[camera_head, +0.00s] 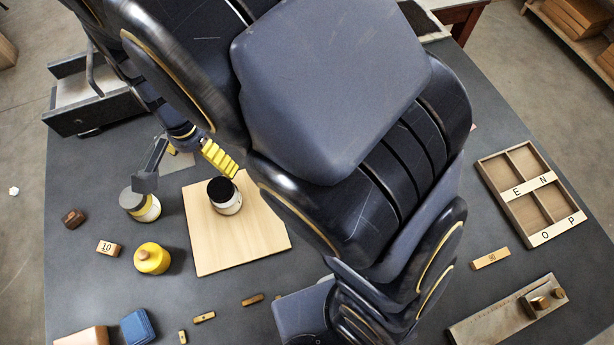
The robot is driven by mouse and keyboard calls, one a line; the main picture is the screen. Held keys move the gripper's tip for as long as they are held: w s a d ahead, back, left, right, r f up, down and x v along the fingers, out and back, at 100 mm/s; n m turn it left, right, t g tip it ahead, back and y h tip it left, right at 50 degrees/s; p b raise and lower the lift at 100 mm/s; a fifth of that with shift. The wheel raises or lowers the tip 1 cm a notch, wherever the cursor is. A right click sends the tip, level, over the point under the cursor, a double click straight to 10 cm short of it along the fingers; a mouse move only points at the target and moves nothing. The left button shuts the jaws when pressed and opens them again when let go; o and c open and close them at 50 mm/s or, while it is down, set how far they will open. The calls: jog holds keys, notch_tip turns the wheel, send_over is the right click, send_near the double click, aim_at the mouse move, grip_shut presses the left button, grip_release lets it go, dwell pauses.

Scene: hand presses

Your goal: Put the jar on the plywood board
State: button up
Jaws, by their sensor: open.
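The plywood board (240,250) lies flat on the dark table. A jar with a black lid and a pale body (225,196) stands upright on its upper part. A second jar with a grey lid (138,205) stands on the table left of the board, and a yellow pot (152,258) stands below it. My gripper (183,168) is open and empty, above the board's upper left side. One finger shows its yellow ridged pad near the black-lidded jar; the other dark finger is near the grey-lidded jar. Contact with either jar cannot be told.
My arm covers the middle of the table and hides what is under it. A grey drawer box (95,105) stands at upper left. Small wooden blocks (108,248) and a blue block (137,326) lie at lower left. A compartment tray (540,205) and a metal plate (500,320) are at right.

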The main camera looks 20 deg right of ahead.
jog(key=s+d+r+n, duration=0.4)
jog(key=s+d+r, duration=0.1)
jog(key=s+d, duration=0.3)
jog(key=s+d+r+n+g, duration=0.1)
jog(key=s+d+r+n, duration=0.3)
jog(key=s, duration=0.6)
jog(key=d+r, duration=0.2)
jog(key=d, duration=0.1)
jog(key=shift+s+d+r+n+g, duration=0.15)
jog(key=shift+d+r+n+g, duration=0.15)
jog(key=shift+d+n, duration=0.1)
